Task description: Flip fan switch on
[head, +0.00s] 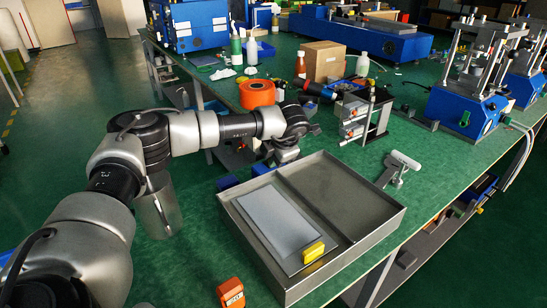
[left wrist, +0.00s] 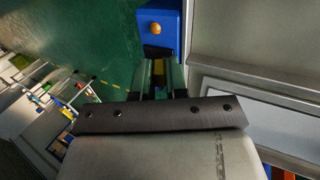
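No switch is clearly recognisable as the fan switch. A blue box with a round orange knob (left wrist: 157,28) is at the top of the left wrist view, just beyond my fingers. It may be one of the small blue blocks (head: 262,168) behind the metal tray in the head view, but I cannot tell. My left gripper (head: 282,155) points down above the tray's back left side, its fingertips mostly hidden. My right gripper is not in view.
A metal tray (head: 392,207) with a grey panel (head: 265,222) and a yellow block (head: 313,251) fills the bench front. An orange spool (head: 257,95), a cardboard box (head: 323,61) and blue presses (head: 466,108) stand farther back. An orange labelled block (head: 231,291) is at the bottom edge.

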